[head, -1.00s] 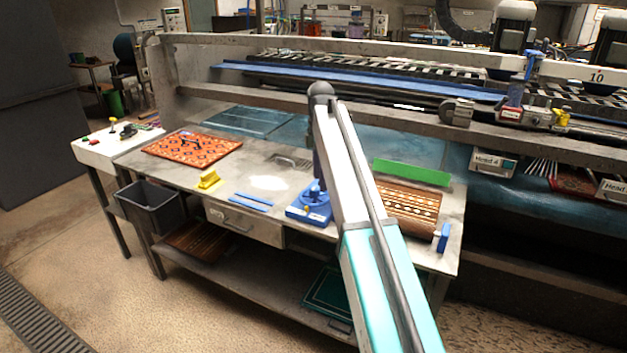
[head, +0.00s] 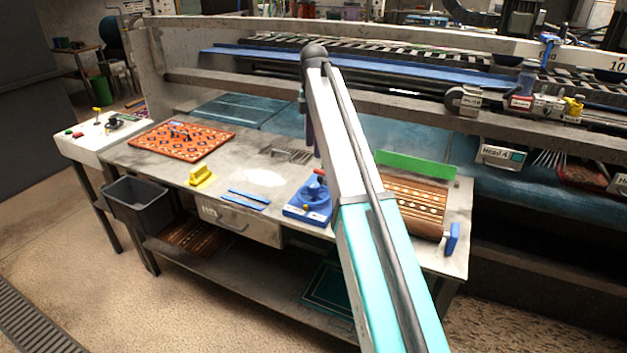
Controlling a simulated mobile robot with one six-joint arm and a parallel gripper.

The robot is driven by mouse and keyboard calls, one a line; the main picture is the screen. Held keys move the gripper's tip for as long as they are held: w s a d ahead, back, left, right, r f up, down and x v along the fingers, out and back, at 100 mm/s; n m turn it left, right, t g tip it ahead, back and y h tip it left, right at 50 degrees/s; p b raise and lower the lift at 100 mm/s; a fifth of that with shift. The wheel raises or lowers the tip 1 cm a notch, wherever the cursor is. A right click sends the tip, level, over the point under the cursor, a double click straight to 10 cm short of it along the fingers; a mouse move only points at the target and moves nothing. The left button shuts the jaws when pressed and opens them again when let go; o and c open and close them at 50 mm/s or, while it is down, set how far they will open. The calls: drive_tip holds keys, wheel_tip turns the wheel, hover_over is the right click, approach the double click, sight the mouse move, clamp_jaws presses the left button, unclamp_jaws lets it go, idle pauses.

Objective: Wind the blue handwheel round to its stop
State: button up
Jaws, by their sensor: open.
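The blue handwheel (head: 314,188) sits on top of a blue base (head: 305,213) on the workbench, just left of my arm's upper link. My gripper (head: 310,149) hangs at the lower end of my narrow dark wrist, above the wheel. It looks apart from the wheel and holds nothing that I can see. Its jaws are open, but the fingers are small and partly hidden beside my arm. The wheel's turned position cannot be read.
The metal bench (head: 140,160) carries an orange patterned rug (head: 200,147), a yellow brush-like block (head: 202,175), two blue strips (head: 248,198) and a brown patterned roll (head: 418,207) by a green panel (head: 425,168). A grey bin (head: 138,203) stands at left. A large machine (head: 380,95) fills the back.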

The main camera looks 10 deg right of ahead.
sight(314, 184)
drive_tip(key=shift+f, duration=0.1)
drive_tip(key=shift+f+p, duration=1.55)
drive_tip(key=shift+f, duration=5.3)
drive_tip(key=c, duration=1.1)
